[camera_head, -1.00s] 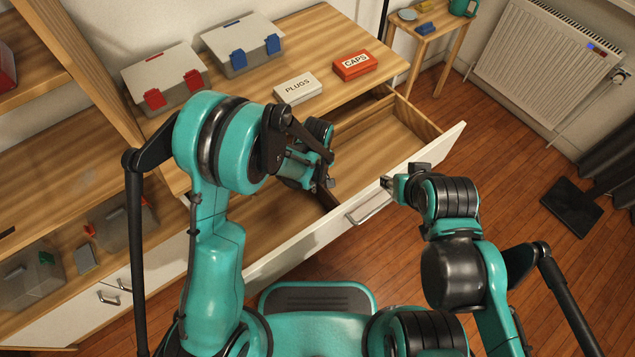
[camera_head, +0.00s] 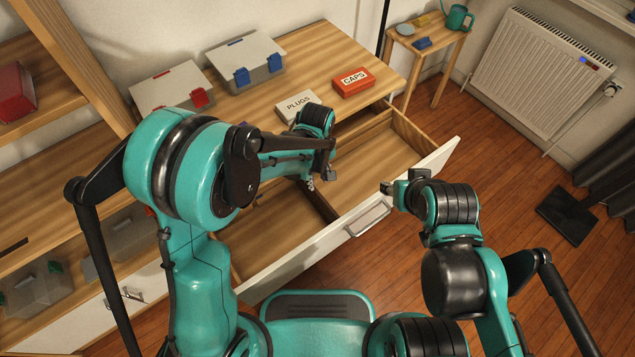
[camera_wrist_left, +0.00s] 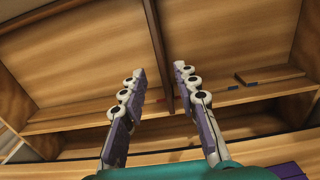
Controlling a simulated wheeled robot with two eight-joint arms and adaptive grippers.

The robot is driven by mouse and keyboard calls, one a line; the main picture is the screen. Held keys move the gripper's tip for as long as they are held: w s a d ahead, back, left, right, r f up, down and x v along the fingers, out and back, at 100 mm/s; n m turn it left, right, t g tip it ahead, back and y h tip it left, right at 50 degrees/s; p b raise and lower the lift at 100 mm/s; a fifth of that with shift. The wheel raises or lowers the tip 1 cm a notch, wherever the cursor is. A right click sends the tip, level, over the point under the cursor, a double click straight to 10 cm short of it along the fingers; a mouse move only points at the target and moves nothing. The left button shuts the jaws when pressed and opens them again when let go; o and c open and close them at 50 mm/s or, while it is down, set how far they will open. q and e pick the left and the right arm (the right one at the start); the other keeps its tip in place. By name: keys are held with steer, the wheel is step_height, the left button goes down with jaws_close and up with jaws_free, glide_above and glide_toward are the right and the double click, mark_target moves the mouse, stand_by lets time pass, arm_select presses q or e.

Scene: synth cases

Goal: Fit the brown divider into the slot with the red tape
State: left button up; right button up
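The dark brown divider (camera_head: 319,202) stands in the open drawer (camera_head: 385,160), running from the front panel toward the back. In the left wrist view the divider (camera_wrist_left: 157,40) reaches down between the fingers of my left gripper (camera_wrist_left: 160,70). Those fingers are apart, one on each side of it, with gaps visible. In the head view my left gripper (camera_head: 312,180) is over the drawer, partly hidden by its own arm.
A PLUGS box (camera_head: 297,106) and a CAPS box (camera_head: 353,82) lie on the tabletop behind the drawer. Two grey cases, one with red latches (camera_head: 172,90) and one with blue latches (camera_head: 246,62), stand there too. The drawer's right side is clear.

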arm_select(q)
steer(key=shift+r, duration=0.55)
steer(key=s+a+r+m+t, duration=0.3)
steer(key=s+a+r, duration=0.3)
steer(key=a+r, duration=0.2)
steer(key=s+a+r+m+t, duration=0.4)
steer(key=s+a+r, duration=0.2)
steer(key=a+r, duration=0.2)
steer(key=shift+a, duration=0.85)
